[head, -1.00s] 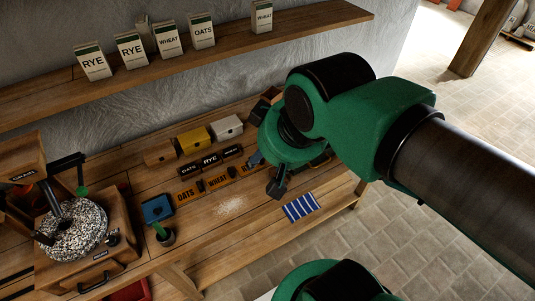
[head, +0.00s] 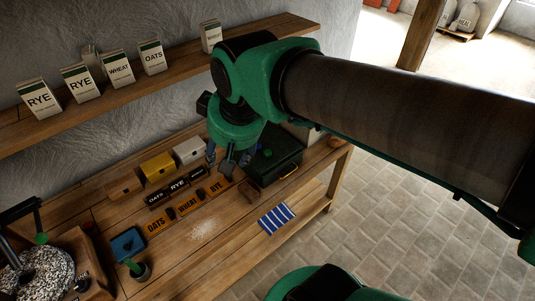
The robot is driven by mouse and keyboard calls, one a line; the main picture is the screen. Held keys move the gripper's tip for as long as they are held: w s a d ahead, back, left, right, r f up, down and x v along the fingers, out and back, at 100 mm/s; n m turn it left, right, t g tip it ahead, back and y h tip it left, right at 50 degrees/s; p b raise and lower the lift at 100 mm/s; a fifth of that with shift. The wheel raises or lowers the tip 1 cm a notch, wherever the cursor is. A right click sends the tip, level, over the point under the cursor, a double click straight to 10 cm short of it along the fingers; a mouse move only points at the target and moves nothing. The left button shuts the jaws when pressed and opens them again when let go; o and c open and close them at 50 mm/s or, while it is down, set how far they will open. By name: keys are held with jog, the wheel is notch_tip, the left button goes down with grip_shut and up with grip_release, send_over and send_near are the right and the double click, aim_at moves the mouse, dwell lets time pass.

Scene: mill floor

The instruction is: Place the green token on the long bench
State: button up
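The long bench (head: 236,222) is a wooden worktop along the grey wall, with many things on it. I cannot pick out the green token with certainty. A small round green thing (head: 268,153) shows on or just above a dark green box (head: 285,163) at the bench's right part; it is too small to identify. My gripper (head: 224,163) hangs over the bench, just left of the dark green box and close to the name blocks. Its fingers look spread apart, with nothing visible between them. My arm hides part of the area behind it.
A blue striped cloth (head: 276,218) lies at the bench's front right. Pale powder (head: 203,228) is spilled mid-bench. Small boxes, including a yellow one (head: 158,167), stand at the back. A stone mill (head: 35,270) is at left. A shelf (head: 180,75) with packets runs above.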

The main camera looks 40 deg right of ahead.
jog(key=w+d+f+g, duration=0.1)
jog(key=w+d+f, duration=0.1)
jog(key=w+d, duration=0.5)
jog(key=m+g+p, duration=0.1)
jog(key=m+g, duration=0.2)
jog(key=g, duration=0.1)
send_over(268, 152)
notch_tip(268, 152, down, 22)
jog(key=shift+f, duration=0.15)
jog(key=shift+f, duration=0.1)
jog(key=shift+f, duration=4.15)
jog(key=shift+f, duration=0.1)
